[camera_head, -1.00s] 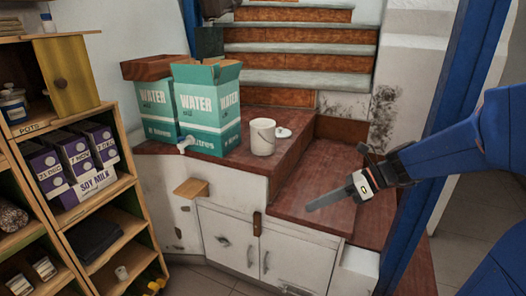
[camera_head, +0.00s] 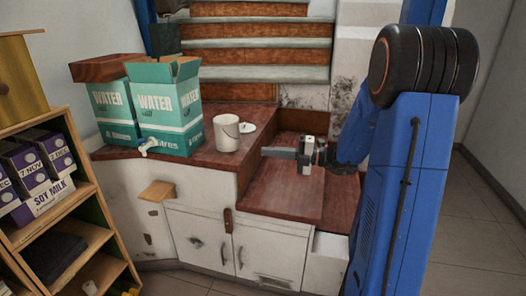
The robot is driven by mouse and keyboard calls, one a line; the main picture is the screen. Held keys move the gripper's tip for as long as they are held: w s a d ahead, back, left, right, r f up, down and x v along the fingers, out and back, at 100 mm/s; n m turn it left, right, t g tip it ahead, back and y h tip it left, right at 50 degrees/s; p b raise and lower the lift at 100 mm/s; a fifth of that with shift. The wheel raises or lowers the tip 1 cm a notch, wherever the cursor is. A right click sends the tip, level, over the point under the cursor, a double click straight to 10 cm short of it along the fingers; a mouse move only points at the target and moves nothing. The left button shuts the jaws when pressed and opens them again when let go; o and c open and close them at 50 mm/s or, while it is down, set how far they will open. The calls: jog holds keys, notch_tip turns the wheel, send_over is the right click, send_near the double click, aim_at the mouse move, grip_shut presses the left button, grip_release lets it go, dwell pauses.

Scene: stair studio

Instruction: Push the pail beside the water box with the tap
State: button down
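The white pail (camera_head: 227,134) stands upright on the red-brown counter (camera_head: 205,158), a short gap to the right of the front water box. This green-and-white water box (camera_head: 168,110) has its top flaps open and a white tap (camera_head: 148,146) low at its left front. A second water box (camera_head: 112,110) stands behind it to the left. My gripper (camera_head: 266,151) is to the right of the pail, its finger pointing left toward it with a gap between them. Only one finger shows clearly, so its opening is unclear; nothing is seen held.
A white lid-like disc (camera_head: 247,127) lies behind and right of the pail. A lower red-brown step (camera_head: 300,200) lies under my arm. Stairs (camera_head: 262,60) rise behind. A wooden shelf (camera_head: 100,235) with soy milk cartons (camera_head: 35,175) stands at left.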

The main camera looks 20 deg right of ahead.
send_near(230, 144)
jog(key=s+a, duration=0.1)
jog(key=a, duration=0.2)
jog(key=w, duration=0.1)
jog(key=w+a, duration=0.1)
jog(key=shift+w+a, duration=0.1)
jog(key=shift+w, duration=0.25)
jog(key=shift+w+a, duration=0.15)
jog(key=shift+w, duration=0.45)
jog(key=w, duration=0.2)
jog(key=w+a, duration=0.1)
jog(key=w, duration=0.4)
jog(key=shift+w+a, duration=0.3)
